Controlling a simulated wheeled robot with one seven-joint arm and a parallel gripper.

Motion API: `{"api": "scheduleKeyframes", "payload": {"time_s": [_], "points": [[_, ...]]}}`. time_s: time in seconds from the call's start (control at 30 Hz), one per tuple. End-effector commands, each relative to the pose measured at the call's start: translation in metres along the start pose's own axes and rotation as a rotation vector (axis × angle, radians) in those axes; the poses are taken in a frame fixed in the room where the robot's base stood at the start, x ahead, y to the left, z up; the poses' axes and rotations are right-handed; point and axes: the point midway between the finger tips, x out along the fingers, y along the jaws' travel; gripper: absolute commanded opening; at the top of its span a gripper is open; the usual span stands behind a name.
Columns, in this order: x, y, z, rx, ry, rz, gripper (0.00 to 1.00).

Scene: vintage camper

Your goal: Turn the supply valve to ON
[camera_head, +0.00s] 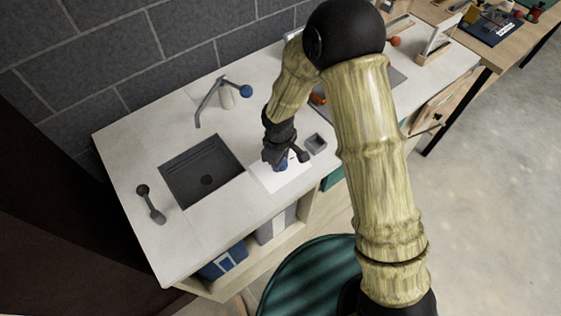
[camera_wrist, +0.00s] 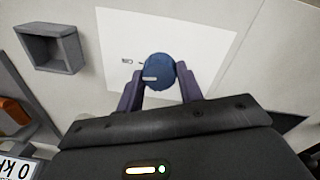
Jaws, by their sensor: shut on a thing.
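The supply valve shows as a round blue knob (camera_wrist: 157,69) on a white plate (camera_wrist: 207,45) in the wrist view. A pale mark lies on the knob's near left part. Small dark lettering is printed on the plate to the left of the knob, too small and turned to read surely. My gripper (camera_wrist: 160,82) has one dark finger on each side of the knob and is shut on it. In the head view the knob (camera_head: 282,166) is partly hidden under my gripper (camera_head: 286,159), over the white plate (camera_head: 267,179) on the counter.
A small grey open box (camera_head: 316,143) stands right of the plate; it also shows in the wrist view (camera_wrist: 48,48). The sink (camera_head: 203,172) with its faucet (camera_head: 222,95) lies to the left. A dark grey handled object (camera_head: 151,204) is at the counter's left end.

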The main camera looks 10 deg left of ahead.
Motion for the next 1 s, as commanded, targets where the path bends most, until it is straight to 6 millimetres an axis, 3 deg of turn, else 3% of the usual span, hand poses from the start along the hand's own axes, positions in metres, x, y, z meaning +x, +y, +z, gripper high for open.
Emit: {"api": "scheduleKeyframes", "payload": {"time_s": [0.37,0.87,0.9,1.0], "points": [[0.0001,0.0011,-0.0001,0.182,-0.009,0.002,0.14],[-0.0006,0.0011,0.0,0.204,-0.01,0.002,0.14],[-0.0005,0.0011,0.0,0.204,-0.01,0.002,0.44],[-0.0005,0.0008,-0.0001,0.203,-0.01,0.001,0.58]]}}
